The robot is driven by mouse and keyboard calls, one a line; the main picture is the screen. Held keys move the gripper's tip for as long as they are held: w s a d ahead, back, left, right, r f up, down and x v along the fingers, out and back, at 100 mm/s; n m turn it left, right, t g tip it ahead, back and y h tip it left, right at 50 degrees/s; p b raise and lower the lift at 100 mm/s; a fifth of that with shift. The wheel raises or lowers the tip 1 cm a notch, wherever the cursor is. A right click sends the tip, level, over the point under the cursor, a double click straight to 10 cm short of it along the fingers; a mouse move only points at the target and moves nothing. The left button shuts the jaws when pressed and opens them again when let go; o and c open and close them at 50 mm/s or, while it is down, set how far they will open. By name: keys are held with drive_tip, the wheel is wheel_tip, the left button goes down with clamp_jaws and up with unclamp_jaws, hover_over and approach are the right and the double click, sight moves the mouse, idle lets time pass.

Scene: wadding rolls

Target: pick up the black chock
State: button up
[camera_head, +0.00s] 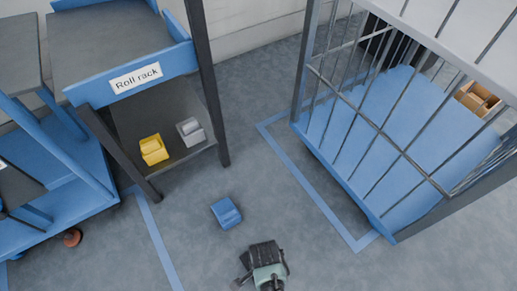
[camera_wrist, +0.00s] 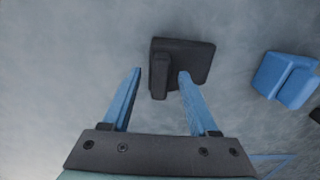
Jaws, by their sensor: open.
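The black chock (camera_wrist: 188,56) lies on the grey floor in the wrist view, at the upper middle, with a flat plate and a raised bar at its left. My gripper (camera_wrist: 160,73) is open and empty, with two blue fingers. The left fingertip is in front of bare floor, left of the chock. The right fingertip overlaps the chock's lower part; I cannot tell whether it touches. In the head view my gripper (camera_head: 265,256) is at the bottom middle, where I cannot tell the chock apart from the dark gripper.
A blue chock (camera_head: 226,213) lies nearby on the floor; it also shows in the wrist view (camera_wrist: 284,78). The roll rack (camera_head: 104,88) holds a yellow chock (camera_head: 153,149) and a grey chock (camera_head: 191,131). A barred blue cage (camera_head: 355,150) stands at right, with a box (camera_head: 477,98) inside.

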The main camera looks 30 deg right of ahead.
drive_tip(key=shift+f, duration=0.3)
clamp_jaws()
drive_tip(key=shift+w, duration=0.1)
idle(1.1)
